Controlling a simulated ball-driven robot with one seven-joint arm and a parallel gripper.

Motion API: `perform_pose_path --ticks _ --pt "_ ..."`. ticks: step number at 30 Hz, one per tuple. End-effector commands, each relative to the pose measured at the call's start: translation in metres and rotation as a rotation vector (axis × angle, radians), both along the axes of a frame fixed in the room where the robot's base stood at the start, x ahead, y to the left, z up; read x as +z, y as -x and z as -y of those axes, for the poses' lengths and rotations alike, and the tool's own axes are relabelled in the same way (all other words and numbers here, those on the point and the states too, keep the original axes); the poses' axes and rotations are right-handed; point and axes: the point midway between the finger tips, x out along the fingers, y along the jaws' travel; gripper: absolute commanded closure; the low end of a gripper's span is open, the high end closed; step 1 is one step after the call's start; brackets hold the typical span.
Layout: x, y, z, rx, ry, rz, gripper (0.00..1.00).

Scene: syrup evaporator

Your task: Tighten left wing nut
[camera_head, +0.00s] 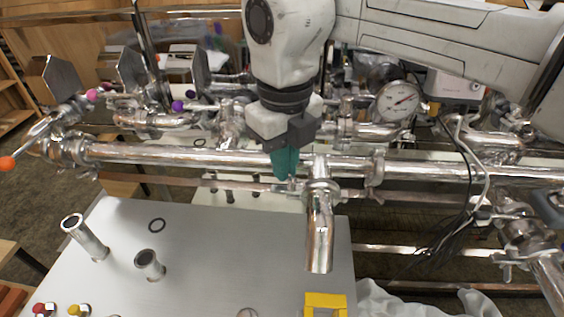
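My gripper (285,163) hangs down over the long horizontal steel pipe (180,155), with teal fingertips close to the left side of a clamped pipe joint (320,187). A downward-bent pipe outlet (320,240) hangs from this joint. The fingers overlap in this view, so I cannot tell whether they are open or shut or touch anything. A small metal piece by the fingertips may be a wing nut, but it is too small and partly hidden to be sure. Another clamp (375,170) sits further right on the pipe.
A pressure gauge (398,100) and more piping stand behind. Black cables (465,210) hang at right.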

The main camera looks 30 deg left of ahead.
Motion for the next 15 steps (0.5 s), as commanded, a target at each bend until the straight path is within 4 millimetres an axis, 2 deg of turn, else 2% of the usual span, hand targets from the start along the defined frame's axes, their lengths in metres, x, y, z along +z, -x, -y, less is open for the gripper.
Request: perform_pose_path --ticks 15 --pt "0.0013 -0.01 0.0053 -0.459 -0.006 0.004 1.0"
